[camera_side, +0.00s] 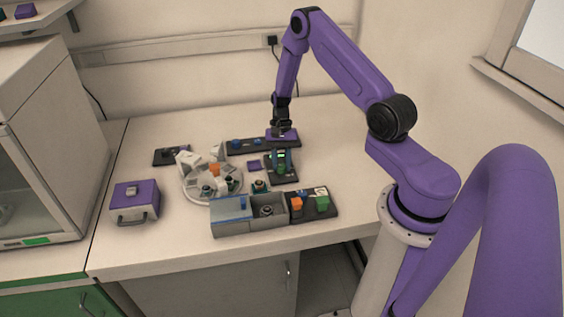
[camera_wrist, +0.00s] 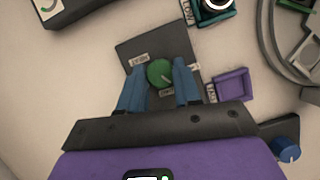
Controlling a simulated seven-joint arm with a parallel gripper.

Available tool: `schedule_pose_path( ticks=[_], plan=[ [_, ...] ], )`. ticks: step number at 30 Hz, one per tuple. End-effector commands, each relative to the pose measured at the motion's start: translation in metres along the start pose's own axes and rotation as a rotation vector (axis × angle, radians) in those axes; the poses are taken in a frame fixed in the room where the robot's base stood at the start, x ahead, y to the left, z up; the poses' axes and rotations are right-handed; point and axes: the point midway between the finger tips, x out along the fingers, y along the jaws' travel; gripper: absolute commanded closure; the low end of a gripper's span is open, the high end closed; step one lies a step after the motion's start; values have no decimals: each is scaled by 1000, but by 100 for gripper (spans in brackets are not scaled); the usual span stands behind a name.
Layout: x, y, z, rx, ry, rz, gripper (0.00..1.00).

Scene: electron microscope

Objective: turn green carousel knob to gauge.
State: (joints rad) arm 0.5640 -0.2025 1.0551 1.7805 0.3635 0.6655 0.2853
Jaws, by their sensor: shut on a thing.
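The green knob (camera_wrist: 160,73) sits on a dark square plate (camera_wrist: 150,50) in the wrist view. Small white labels surround it, too small to read surely; one (camera_wrist: 139,61) is at its upper left, one at its right and one just below. A pale mark shows on the knob top, its exact direction unclear. My gripper (camera_wrist: 160,82) has its two blue fingers on either side of the knob and is shut on it. In the side view my gripper (camera_side: 281,162) points down over the dark plate (camera_side: 286,179), and its fingers partly hide the knob.
A round carousel (camera_side: 190,196) with several small items stands left of my gripper. A purple case (camera_side: 135,200) is farther left. The table's right side is clear.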

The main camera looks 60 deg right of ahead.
Motion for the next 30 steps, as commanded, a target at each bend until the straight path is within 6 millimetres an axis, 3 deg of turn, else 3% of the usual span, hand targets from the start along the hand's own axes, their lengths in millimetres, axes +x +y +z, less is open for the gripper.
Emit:
schedule_pose_path(
  ticks=[15, 30],
  plan=[
    [0, -3, 1, -421, -1, 175, 98],
    [0, -4, 1, -601, 0, 248, 98]
  ],
)
